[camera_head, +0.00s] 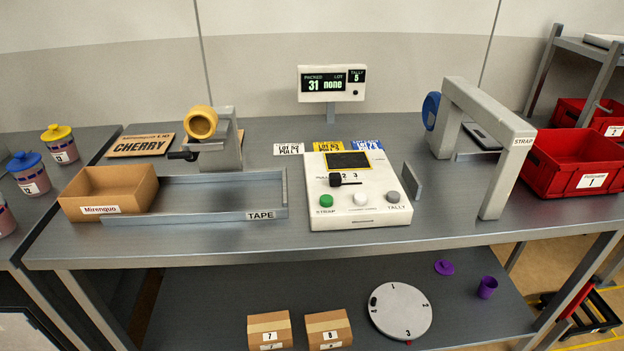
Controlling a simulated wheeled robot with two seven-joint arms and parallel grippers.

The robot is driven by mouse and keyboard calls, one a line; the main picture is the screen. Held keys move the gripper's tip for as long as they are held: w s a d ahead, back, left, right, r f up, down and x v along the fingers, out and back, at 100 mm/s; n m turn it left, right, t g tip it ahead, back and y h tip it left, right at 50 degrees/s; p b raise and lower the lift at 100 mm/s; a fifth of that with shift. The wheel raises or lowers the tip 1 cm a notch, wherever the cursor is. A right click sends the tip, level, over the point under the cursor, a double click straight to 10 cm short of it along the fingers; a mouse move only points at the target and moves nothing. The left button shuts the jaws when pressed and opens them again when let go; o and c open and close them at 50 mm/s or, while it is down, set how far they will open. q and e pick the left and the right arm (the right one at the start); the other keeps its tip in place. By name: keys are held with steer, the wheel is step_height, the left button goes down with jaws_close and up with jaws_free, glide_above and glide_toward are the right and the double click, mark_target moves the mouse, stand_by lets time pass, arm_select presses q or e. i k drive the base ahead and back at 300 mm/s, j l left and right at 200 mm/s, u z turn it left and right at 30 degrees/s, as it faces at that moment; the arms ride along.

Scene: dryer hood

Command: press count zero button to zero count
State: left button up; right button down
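A white control console (358,212) stands on the grey bench. On its front edge are a green button (326,200) labelled STRAP, a white button (360,199) whose label is too small to read, and a grey button (392,197) labelled TALLY. A black selector knob (336,179) sits above them beside numbers. I cannot tell which one is the count zero button. Neither gripper is in view.
Left of the console are a tape tray (190,218), an open cardboard box (110,190) and a tape dispenser (219,145). A grey strap arch (490,115) and red bins (572,165) stand right. The bench front before the console is clear.

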mark_target(360, 198)
steer(key=i+j, duration=0.15)
steer(key=j, duration=0.25)
steer(key=i+j, duration=0.15)
steer(key=j, duration=0.25)
steer(key=i+j, duration=0.15)
steer(key=j, duration=0.25)
